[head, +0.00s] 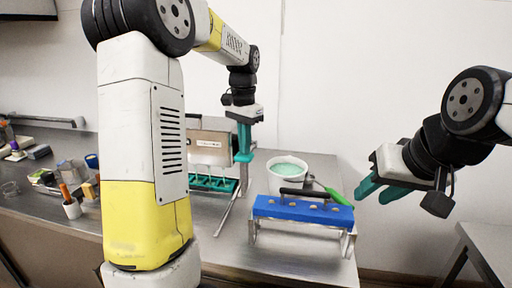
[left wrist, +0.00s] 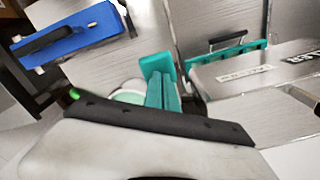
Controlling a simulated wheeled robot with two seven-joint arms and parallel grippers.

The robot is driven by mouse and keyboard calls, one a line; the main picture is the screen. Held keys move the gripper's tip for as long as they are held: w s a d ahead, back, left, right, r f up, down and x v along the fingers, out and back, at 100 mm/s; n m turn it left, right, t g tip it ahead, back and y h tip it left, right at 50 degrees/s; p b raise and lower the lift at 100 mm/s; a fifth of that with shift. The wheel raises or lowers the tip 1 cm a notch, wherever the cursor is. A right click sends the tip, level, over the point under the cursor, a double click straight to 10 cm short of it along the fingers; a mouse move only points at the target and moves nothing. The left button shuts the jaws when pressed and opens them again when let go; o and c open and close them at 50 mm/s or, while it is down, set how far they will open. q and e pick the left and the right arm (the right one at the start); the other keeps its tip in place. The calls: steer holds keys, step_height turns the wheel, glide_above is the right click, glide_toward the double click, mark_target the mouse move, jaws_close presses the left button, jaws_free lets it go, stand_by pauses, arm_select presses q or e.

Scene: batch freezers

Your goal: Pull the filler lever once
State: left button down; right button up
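A metal box-shaped machine (head: 208,148), which I take to be the filler, stands on the counter; its labelled body also shows in the left wrist view (left wrist: 255,75). I cannot clearly pick out its lever; a dark upright part (head: 194,121) shows behind my left arm. A teal mould (head: 213,183) sits at the machine's base. My left gripper (head: 243,157) points down just right of the machine. Its teal fingers look together, with nothing visible between them; they also show in the left wrist view (left wrist: 160,80).
A blue mould (head: 302,211) with a black handle rests on a metal stand at front right. A white tub (head: 288,170) of green mix stands behind it, with a green-handled spatula (head: 338,196). A thin metal bar (head: 229,208) slants across the counter. Small items crowd the left.

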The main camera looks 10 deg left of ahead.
arm_select(q)
steer(key=shift+f, duration=2.5)
steer(key=shift+r, duration=4.05)
step_height(320, 180, up, 5)
